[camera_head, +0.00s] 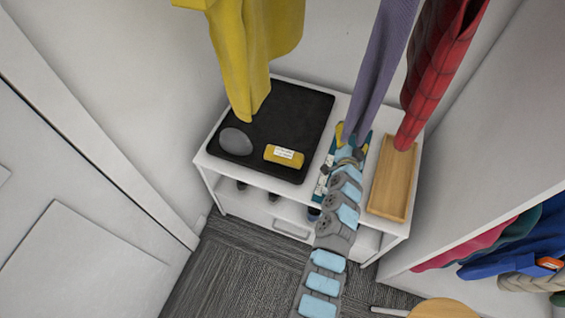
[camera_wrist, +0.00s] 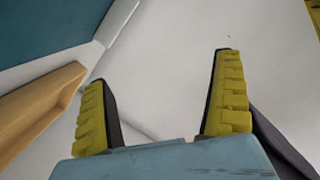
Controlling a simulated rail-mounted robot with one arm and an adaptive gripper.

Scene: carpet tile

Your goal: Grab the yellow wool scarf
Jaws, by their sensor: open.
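The yellow scarf (camera_head: 243,70) hangs from above at the upper left in the head view, a long cloth whose narrow lower end reaches down over the black mat. Its top is cut off by the frame. A yellow patch at the top right corner of the wrist view (camera_wrist: 314,14) may be part of it. My gripper (camera_head: 352,138) is over the white shelf unit, to the right of the scarf and apart from it, by the lower end of a lavender scarf (camera_head: 384,65). In the wrist view my gripper (camera_wrist: 160,70) has its yellow fingers wide apart with nothing between them.
A red plaid scarf (camera_head: 432,75) hangs right of the lavender one. On the white shelf unit (camera_head: 202,160) are a black mat (camera_head: 300,105) with a grey stone-like object (camera_head: 236,142) and a yellow labelled item (camera_head: 284,156), and a wooden tray (camera_head: 391,185). Clothes (camera_head: 515,245) are at right.

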